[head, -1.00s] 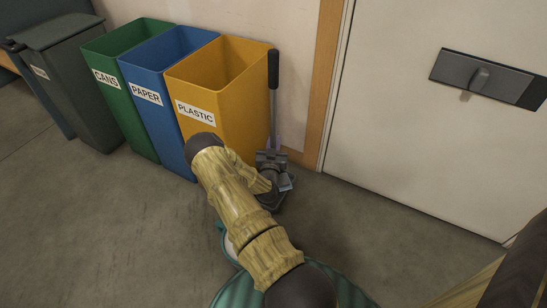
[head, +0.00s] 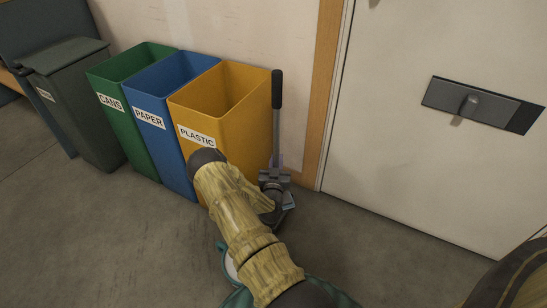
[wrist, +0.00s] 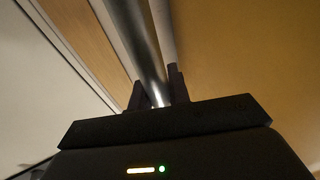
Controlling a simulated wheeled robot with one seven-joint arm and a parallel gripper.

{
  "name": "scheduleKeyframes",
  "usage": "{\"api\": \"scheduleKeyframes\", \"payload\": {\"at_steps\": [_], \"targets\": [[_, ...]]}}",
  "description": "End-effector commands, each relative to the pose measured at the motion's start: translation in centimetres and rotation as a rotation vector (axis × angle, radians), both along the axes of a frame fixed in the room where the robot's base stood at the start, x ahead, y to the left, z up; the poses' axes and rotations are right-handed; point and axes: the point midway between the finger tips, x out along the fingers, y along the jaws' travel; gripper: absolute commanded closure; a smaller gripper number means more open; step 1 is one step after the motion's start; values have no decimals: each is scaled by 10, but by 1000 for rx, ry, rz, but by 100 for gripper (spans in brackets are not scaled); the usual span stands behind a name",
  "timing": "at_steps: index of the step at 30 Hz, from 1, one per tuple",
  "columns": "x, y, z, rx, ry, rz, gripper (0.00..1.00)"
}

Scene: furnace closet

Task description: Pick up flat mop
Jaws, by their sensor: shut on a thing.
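The flat mop stands about upright beside the yellow bin, with a dark grip (head: 277,90) at the top and a thin grey pole below it. My gripper (head: 275,172) is low on the pole, partly behind my own arm. In the wrist view the shiny metal pole (wrist: 135,40) runs down between the two dark fingers of my gripper (wrist: 158,92), which is shut on it. The mop's flat head is hidden behind my arm and gripper, so I cannot tell whether it touches the floor.
The yellow plastic bin (head: 215,155) is close at the mop's left. The blue paper bin (head: 155,150), green cans bin (head: 118,130) and a dark grey bin (head: 85,120) stand further left. A white door (head: 400,150) with a wooden frame is at the right. Floor (head: 380,260) before the door is clear.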

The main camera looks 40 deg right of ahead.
Motion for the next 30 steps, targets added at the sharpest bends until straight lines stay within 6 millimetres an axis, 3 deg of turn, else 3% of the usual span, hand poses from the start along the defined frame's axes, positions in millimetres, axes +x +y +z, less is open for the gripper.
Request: {"api": "scheduleKeyframes", "payload": {"at_steps": [8,15,21,30], "targets": [[-44,-1,5,0,5,-4,100],[-105,-1,6,-1,7,-5,100],[-142,-1,3,-1,2,-3,100],[-159,0,1,-1,0,-1,100]]}}
